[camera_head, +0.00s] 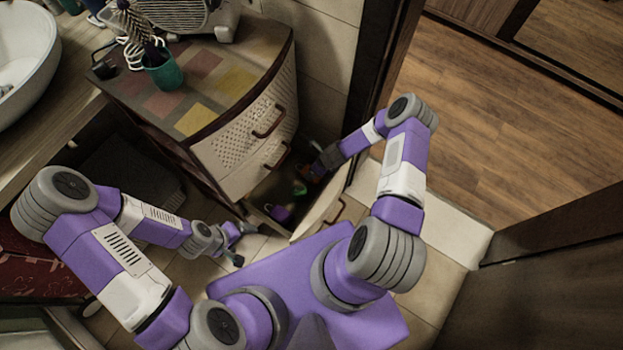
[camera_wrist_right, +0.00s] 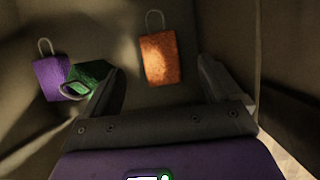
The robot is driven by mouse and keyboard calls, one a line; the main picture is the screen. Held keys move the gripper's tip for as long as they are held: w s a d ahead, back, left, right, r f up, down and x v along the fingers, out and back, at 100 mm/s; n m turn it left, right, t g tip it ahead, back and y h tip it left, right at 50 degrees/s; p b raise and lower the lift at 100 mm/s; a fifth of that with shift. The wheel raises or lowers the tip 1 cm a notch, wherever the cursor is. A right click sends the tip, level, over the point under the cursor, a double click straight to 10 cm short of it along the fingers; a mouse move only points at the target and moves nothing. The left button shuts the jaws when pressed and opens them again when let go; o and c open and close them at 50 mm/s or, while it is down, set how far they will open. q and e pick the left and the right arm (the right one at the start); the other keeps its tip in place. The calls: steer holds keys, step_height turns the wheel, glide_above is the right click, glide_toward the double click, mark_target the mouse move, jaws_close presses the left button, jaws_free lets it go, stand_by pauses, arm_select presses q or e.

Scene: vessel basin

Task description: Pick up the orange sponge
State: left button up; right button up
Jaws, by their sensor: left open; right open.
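The orange sponge (camera_wrist_right: 162,58) lies flat inside a drawer, with a pale loop at its far end, as the right wrist view shows. My right gripper (camera_wrist_right: 160,68) is open and empty, its two fingers spread either side of the sponge's near end in the picture; I cannot tell how far above it they are. In the head view my right arm reaches into the open lower drawer (camera_head: 322,212), where the dark right gripper (camera_head: 326,160) hides most of the sponge. My left gripper (camera_head: 242,244) is open and empty, low beside the drawer's left side.
A purple sponge (camera_wrist_right: 50,78) and a green sponge (camera_wrist_right: 92,74) lie left of the orange one, touching or overlapping. Drawer walls stand close on both sides. The cabinet (camera_head: 246,130) above holds a teal cup (camera_head: 163,74). A door frame is right of my right arm.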

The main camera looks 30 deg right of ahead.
mark_target(308, 171)
step_height(308, 171, down, 2)
steer(key=shift+w+f+b, duration=0.1)
steer(key=shift+w+b, duration=0.05)
steer(key=shift+b, duration=0.4)
steer(key=shift+w+a+b+x, duration=0.15)
steer(key=shift+b+x, duration=0.75)
steer(key=shift+x, duration=0.8)
steer(key=shift+w+a+b+x, duration=0.15)
steer(key=shift+b+x, duration=0.75)
steer(key=shift+x, duration=0.85)
arm_select(q)
step_height(308, 171, down, 5)
steer(key=shift+f, duration=0.15)
arm_select(e)
steer(key=c, duration=1)
steer(key=shift+r, duration=0.25)
steer(key=shift+c, duration=0.2)
arm_select(q)
step_height(308, 171, up, 4)
steer(key=p, duration=0.4)
arm_select(e)
step_height(308, 171, up, 10)
steer(key=shift+f, duration=0.1)
